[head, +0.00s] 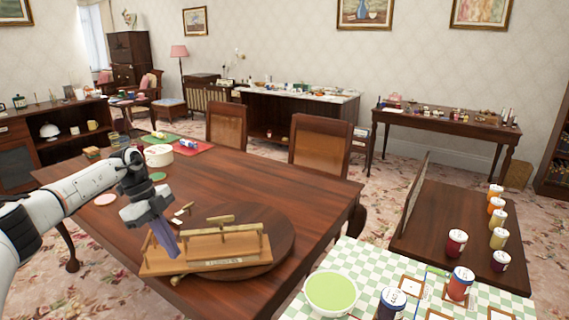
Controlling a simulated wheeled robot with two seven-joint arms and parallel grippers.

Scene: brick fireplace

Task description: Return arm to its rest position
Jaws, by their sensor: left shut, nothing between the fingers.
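My left arm comes in from the left over the wooden table (310,195). My left gripper (168,245) is shut and empty. It points down at the left side of a wooden rack with brass-coloured bars (215,250). From this view I cannot tell whether the fingertips touch the rack. The rack sits at the front of the table, partly on a round dark board (282,225). My right gripper is not in view.
A checkered table (350,258) at the lower right holds a green-filled bowl (331,293) and several jars. More jars stand on a brown bench (440,225) behind it. Two chairs (320,148) stand at the table's far side. The table's middle is mostly clear.

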